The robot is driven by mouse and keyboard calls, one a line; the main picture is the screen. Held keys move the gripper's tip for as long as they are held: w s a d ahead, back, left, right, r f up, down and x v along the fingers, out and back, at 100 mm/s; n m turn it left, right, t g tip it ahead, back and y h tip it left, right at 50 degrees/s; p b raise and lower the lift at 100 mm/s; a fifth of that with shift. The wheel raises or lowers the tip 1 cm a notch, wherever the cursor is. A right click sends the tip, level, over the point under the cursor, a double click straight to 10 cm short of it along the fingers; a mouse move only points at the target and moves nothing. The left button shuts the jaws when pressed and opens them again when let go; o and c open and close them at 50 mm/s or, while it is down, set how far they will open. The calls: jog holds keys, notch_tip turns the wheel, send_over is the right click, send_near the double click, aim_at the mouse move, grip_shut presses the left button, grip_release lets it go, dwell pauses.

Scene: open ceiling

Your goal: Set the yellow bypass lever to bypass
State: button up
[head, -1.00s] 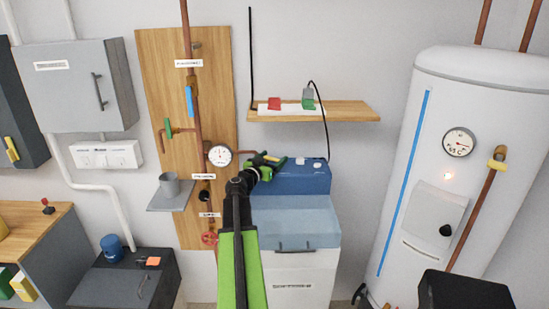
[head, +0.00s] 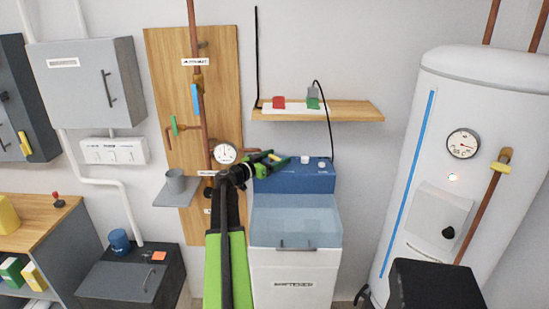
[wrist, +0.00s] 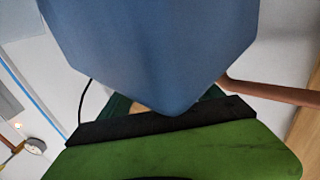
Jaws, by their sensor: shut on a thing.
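My gripper (head: 274,159) is at the left end of the blue top (head: 310,180) of the white softener cabinet, just right of the round gauge. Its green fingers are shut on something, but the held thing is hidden. In the wrist view the green and black jaw (wrist: 165,130) crosses the bottom, and a large blue surface (wrist: 150,50) fills the upper middle. I cannot make out a yellow lever at the gripper.
A copper pipe (head: 193,45) with a gauge (head: 225,153) and a blue handle (head: 195,98) runs down the wooden board (head: 160,60). A shelf (head: 355,110) is above the gripper. A grey cup (head: 175,183) stands at left. The white tank (head: 415,130) is at right.

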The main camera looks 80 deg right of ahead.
aim_at(276, 158)
jog(key=o, duration=2.1)
jog(key=shift+w+d, duration=0.1)
jog(key=shift+w, duration=0.2)
jog(key=shift+s, duration=0.2)
jog(key=r+p, duration=0.5)
jog(key=shift+s+r+p, duration=0.2)
jog(key=shift+r+p, duration=0.1)
jog(key=s+a+r+p, duration=0.1)
jog(key=s, duration=0.2)
jog(key=s+a+r+p, duration=0.1)
jog(key=s+r+p, duration=0.1)
jog(key=s, duration=0.2)
jog(key=s+a+r+p, duration=0.1)
jog(key=s+r+p, duration=0.1)
jog(key=s, duration=0.1)
jog(key=shift+s+a+r, duration=0.2)
jog(key=shift+s+a, duration=0.05)
jog(key=shift+s, duration=0.15)
